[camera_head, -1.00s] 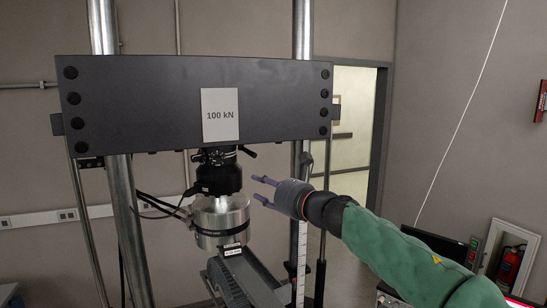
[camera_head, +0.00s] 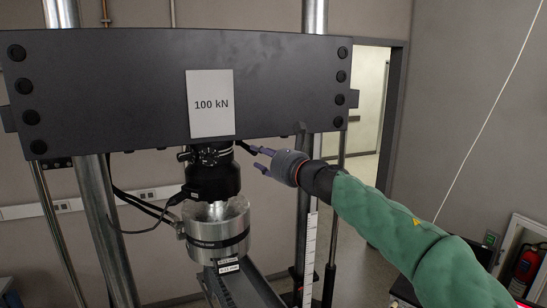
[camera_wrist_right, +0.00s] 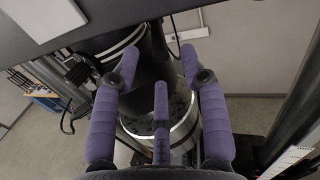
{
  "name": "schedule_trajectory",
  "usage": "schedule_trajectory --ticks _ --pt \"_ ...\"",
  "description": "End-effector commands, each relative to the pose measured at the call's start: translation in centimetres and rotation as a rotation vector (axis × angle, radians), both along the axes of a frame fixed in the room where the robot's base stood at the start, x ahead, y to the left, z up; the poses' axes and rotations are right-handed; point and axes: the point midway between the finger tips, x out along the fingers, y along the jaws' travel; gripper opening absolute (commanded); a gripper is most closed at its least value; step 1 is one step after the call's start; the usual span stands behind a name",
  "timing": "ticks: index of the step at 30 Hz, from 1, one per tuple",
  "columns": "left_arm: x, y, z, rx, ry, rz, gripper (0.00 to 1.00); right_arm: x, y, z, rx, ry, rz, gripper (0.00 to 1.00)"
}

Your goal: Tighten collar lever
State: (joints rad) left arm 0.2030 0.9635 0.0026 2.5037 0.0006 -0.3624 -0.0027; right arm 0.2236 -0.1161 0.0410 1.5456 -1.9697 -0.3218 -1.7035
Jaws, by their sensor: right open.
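The collar (camera_head: 207,154) sits directly under the crosshead, above the black load cell (camera_head: 216,178). Its black lever (camera_head: 244,147) sticks out to the right, just under the crosshead's lower edge. My right gripper (camera_head: 259,160) is open, its purple fingers pointing left with the tips close to the lever's outer end; I cannot tell whether they touch it. In the right wrist view the gripper (camera_wrist_right: 160,68) shows spread fingers with the dark load cell beyond them. The lever is hard to make out in that view. My left gripper is not in view.
The crosshead (camera_head: 110,90) with its 100 kN plate (camera_head: 212,103) hangs close above the gripper. A steel column (camera_head: 304,190) stands behind my right gripper. A metal cylinder (camera_head: 216,230) is below the load cell. Cables (camera_head: 140,205) hang at its left.

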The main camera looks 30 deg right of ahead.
Motion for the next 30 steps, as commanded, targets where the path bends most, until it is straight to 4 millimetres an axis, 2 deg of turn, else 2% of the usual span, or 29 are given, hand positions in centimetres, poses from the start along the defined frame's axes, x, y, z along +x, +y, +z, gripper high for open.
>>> schedule_trajectory --ticks 3,10,15,23,28,30 --pt "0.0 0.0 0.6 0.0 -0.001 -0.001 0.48 2.1 0.2 0.1 0.001 0.0 0.001 0.44" --pt "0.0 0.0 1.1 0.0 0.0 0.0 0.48 4.6 0.4 0.1 0.001 -0.001 0.001 0.44" --pt "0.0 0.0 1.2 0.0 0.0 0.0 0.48 5.3 0.4 0.1 0.001 -0.001 0.0 0.44" --pt "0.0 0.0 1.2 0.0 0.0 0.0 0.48 5.3 0.4 0.0 0.0 -0.001 0.0 0.44" --pt "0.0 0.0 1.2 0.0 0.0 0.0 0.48 5.3 0.4 0.0 0.0 -0.001 0.0 0.0" --pt "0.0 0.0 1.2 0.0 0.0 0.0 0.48 5.3 0.4 0.0 0.0 -0.001 0.0 0.0"
